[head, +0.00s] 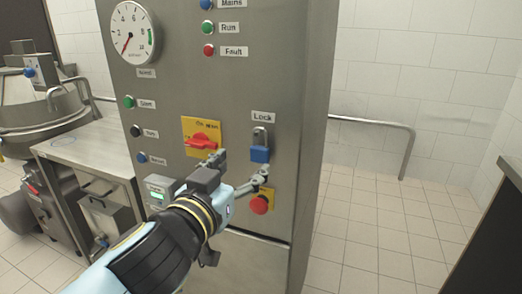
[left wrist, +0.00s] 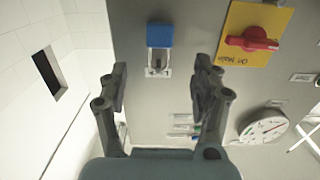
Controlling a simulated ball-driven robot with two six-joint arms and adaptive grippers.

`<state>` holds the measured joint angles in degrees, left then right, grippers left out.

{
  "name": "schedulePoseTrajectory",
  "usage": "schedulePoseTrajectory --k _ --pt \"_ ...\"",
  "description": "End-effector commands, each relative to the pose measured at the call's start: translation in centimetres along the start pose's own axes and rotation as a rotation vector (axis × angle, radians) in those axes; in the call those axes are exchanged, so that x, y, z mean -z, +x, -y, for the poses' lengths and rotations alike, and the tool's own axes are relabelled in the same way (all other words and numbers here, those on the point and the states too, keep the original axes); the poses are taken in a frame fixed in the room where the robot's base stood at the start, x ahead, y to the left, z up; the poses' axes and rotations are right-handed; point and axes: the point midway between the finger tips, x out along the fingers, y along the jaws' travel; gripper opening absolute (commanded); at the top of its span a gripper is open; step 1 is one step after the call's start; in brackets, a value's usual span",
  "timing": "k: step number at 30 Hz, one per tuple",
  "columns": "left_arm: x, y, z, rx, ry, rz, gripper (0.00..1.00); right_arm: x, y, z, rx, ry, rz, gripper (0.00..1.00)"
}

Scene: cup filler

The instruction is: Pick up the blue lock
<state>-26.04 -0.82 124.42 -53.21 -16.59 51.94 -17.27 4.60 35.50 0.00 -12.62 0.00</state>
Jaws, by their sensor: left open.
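The blue lock (head: 259,154) hangs on a grey metal holder under the "Lock" label on the front of the steel cabinet (head: 290,50). In the left wrist view the blue lock (left wrist: 160,36) and its holder show upside down, ahead of the gap between the fingers. My left gripper (head: 242,172) is open and empty, in front of the cabinet and just below the lock. In the left wrist view its two fingertips (left wrist: 158,80) stand wide apart, not touching the lock. My right gripper is not in view.
A red rotary switch (head: 200,141) on a yellow plate is left of the lock. A red emergency button (head: 259,204) is below it. A gauge (head: 133,32) and several indicator lights are on the panel.

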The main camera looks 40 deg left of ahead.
Motion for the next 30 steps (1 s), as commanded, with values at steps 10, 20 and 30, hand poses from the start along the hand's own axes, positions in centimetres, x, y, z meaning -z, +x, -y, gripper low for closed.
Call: schedulePoseTrajectory --k 10,20,30 --pt "0.3 4.0 -0.1 -0.001 0.001 0.000 0.65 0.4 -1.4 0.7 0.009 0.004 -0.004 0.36" --pt "0.2 8.2 -0.3 -0.001 0.001 0.001 0.65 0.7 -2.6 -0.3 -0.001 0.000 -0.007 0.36" --pt "0.1 8.2 -0.3 -0.001 0.000 0.002 0.48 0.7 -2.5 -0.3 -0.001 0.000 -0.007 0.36"
